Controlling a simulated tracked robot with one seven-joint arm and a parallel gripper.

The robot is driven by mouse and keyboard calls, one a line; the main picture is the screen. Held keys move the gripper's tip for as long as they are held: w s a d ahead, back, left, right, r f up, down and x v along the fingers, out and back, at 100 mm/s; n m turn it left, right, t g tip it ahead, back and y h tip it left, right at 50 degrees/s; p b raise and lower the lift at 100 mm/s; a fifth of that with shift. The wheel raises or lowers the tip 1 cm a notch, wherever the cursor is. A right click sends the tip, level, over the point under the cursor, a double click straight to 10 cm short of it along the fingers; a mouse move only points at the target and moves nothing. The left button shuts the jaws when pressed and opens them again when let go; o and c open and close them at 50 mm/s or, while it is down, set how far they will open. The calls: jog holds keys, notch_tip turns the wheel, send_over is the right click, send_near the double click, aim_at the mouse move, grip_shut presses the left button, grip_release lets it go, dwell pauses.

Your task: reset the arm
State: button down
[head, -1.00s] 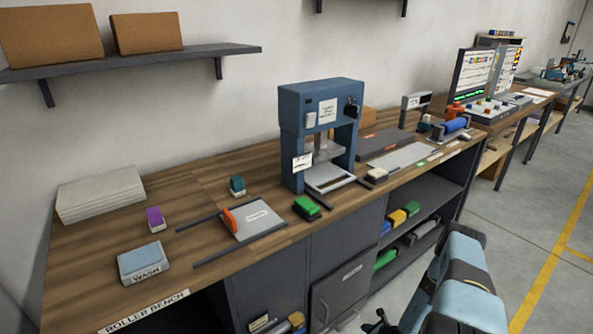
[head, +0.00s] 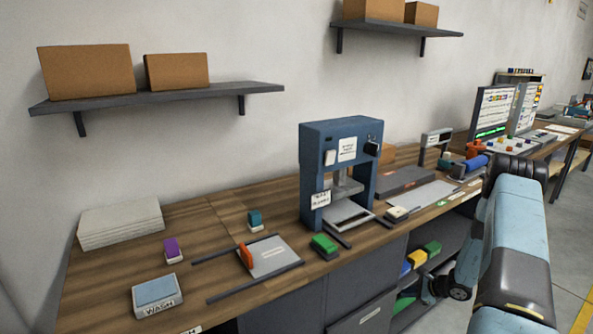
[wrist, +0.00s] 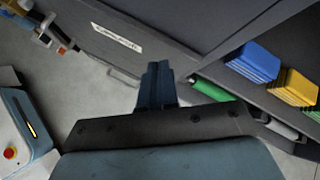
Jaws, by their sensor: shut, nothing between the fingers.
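In the head view my arm (head: 515,240) rises at the right, in front of the bench, and its links hide part of the bench's right side. My gripper (wrist: 158,85) shows in the wrist view with its dark blue fingers together and nothing between them. It hangs over the grey floor, before the dark cabinet front and the open lower shelves. It appears apart from them.
The wooden bench (head: 215,225) carries a blue press (head: 312,165), a wash box (head: 157,295), a white stack (head: 120,224) and a green block (head: 324,246). Yellow trays (wrist: 297,88) and blue trays (wrist: 258,60) sit on the lower shelf. Open floor (wrist: 95,90) lies at left.

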jog(key=a+r+n+g, duration=0.1)
jog(key=a+r+n, duration=0.15)
jog(key=r, duration=0.85)
jog(key=a+r+n+g, duration=0.1)
jog(key=a+r+n, duration=0.15)
jog(key=r, duration=0.85)
jog(key=s+a+r+n+g+h, duration=0.1)
jog(key=s+a+r+n, duration=0.25)
jog(key=r, duration=0.45)
jog(key=s+a+r+n, duration=0.3)
jog(key=a+r, duration=0.2)
jog(key=r, duration=0.4)
jog(key=s+a+r+n+h, duration=0.1)
jog(key=s+a+r+n, duration=0.2)
jog(key=s+r, duration=0.35)
jog(key=s+a+r+n+h, duration=0.2)
jog(key=s+a+r, duration=0.1)
jog(key=s+r, duration=0.35)
jog(key=s+r+n+t+h, duration=0.1)
jog(key=s+r+n, duration=0.1)
jog(key=s, duration=0.7)
jog(key=s+r+n+t+h, duration=0.1)
jog(key=s+r+n+h, duration=0.1)
jog(key=s, duration=0.7)
jog(key=shift+s+d+r+n, duration=0.2)
jog(key=shift+r+n, duration=0.25)
jog(key=shift+r, duration=0.45)
